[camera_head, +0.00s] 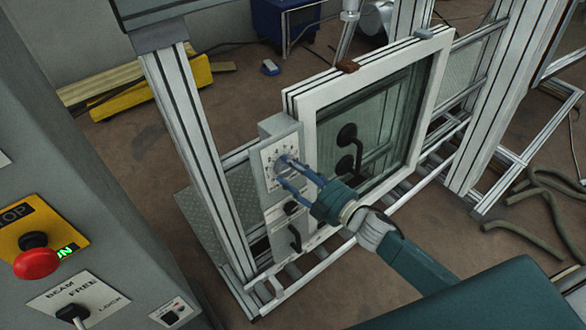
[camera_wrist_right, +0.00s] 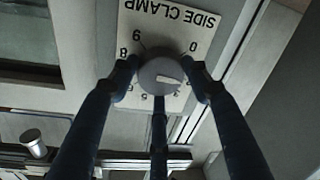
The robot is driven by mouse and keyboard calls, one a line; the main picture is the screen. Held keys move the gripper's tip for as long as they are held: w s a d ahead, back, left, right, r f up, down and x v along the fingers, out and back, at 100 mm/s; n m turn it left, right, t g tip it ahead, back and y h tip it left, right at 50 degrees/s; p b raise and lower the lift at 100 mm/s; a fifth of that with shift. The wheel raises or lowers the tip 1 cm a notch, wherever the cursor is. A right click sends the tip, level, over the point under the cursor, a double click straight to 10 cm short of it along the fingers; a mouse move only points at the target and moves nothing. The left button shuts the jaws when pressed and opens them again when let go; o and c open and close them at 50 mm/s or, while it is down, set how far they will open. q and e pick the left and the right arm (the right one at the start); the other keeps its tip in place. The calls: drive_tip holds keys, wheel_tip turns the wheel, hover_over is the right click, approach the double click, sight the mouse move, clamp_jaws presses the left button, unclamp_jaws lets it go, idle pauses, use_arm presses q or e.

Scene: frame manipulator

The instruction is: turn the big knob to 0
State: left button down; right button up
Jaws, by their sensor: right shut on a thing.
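The big knob (camera_wrist_right: 158,76) is a round grey knob on a white dial plate (camera_wrist_right: 190,20) lettered SIDE CLAMP, upside down in the wrist view. Its white mark points right and slightly down there, below the 0 printed at the plate's upper right. In the head view the knob (camera_head: 282,164) sits on the grey control box left of the framed window. My right gripper (camera_head: 284,171) is shut on the knob, with dark blue fingers around its rim; the wrist view shows the fingers (camera_wrist_right: 160,85) at its left, right and lower side. My left gripper is not in view.
Below the dial are a small black knob (camera_head: 291,207) and a black handle (camera_head: 295,238). The white-framed window (camera_head: 385,125) with black handles stands close to the right of the box. A panel with a red stop button (camera_head: 36,263) is at the left.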

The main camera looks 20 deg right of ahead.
drive_tip(key=n, duration=0.4)
drive_tip(key=n+p, duration=0.1)
drive_tip(key=n, duration=0.1)
drive_tip(key=shift+a+r+g, duration=0.3)
drive_tip(key=shift+a+r, duration=0.05)
drive_tip(key=shift+r, duration=0.05)
drive_tip(key=shift+s+f+n+p, duration=0.1)
drive_tip(key=shift+n+p, duration=0.05)
drive_tip(key=shift+n, duration=0.65)
drive_tip(key=shift+f+n+p, duration=0.1)
drive_tip(key=shift+n+p, duration=0.05)
drive_tip(key=shift+n, duration=0.65)
drive_tip(key=shift+a, duration=0.1)
drive_tip(key=shift+s+f+n, duration=0.1)
drive_tip(key=shift+f+n, duration=0.1)
drive_tip(key=shift+n, duration=0.1)
drive_tip(key=o, duration=1)
drive_tip(key=shift+o, duration=0.6)
drive_tip(key=shift+a, duration=0.1)
